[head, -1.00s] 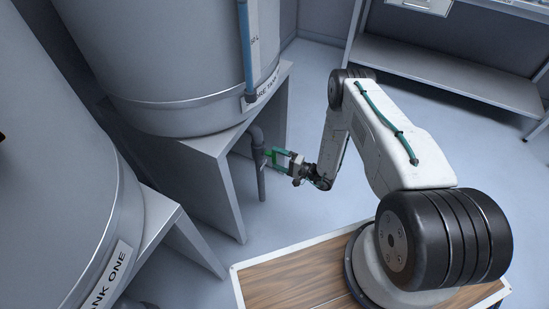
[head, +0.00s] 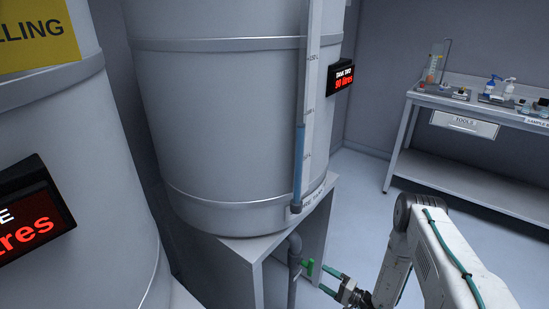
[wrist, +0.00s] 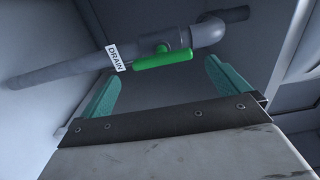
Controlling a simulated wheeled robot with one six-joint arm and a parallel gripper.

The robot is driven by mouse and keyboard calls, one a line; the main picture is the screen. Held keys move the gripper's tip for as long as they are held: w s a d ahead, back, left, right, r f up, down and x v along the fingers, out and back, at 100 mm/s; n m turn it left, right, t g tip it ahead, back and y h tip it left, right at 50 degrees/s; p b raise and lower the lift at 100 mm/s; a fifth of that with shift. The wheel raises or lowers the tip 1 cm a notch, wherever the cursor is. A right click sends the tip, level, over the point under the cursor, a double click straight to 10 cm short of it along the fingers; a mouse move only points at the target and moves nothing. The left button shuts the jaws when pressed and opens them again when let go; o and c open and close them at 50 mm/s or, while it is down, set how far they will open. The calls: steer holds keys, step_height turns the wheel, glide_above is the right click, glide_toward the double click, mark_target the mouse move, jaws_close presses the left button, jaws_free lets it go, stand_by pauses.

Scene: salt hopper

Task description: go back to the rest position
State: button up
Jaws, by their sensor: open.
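My gripper (head: 324,279) is open and empty, at the lower right of the middle in the head view. Its two teal fingers point left toward a green valve handle (head: 308,267) on a grey drain pipe (head: 292,272). A small gap shows between the fingertips and the handle. In the wrist view the green handle (wrist: 162,60) lies along the pipe, next to a DRAIN label (wrist: 117,58). My gripper's fingers (wrist: 161,75) are spread to either side below it. My white arm comes in from the lower right of the head view.
A large grey tank (head: 225,110) on a stand (head: 250,250) rises behind the pipe, with a level tube and a red display (head: 341,77). Another tank (head: 75,150) is close at left. A bench (head: 455,105) with bottles stands at back right. Open floor (head: 365,195) lies between.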

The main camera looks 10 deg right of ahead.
steer(key=s+a+r+m+g+y, duration=0.2)
steer(key=s+a+r+g+y, duration=0.15)
steer(key=s+a+g, duration=0.2)
steer(key=s+r+n+g+h, duration=0.1)
steer(key=s+r+n+g, duration=0.35)
steer(key=r, duration=0.85)
steer(key=s+r+n+g+h, duration=0.1)
steer(key=s+r+g+h, duration=0.1)
steer(key=r+g, duration=0.85)
steer(key=s+d+r+n+t+h, duration=0.1)
steer(key=s+r+t+h, duration=0.2)
steer(key=s+r, duration=0.4)
steer(key=s+d+r+n+t+h, duration=0.2)
steer(key=s+r+h, duration=0.4)
steer(key=r, duration=0.9)
steer(key=s+d+r+n+t+h, duration=0.1)
steer(key=s+r+t+h, duration=0.3)
steer(key=s+r, duration=0.4)
steer(key=shift+d+r+n, duration=0.2)
steer(key=shift+r+n, duration=0.55)
steer(key=shift+r, duration=0.75)
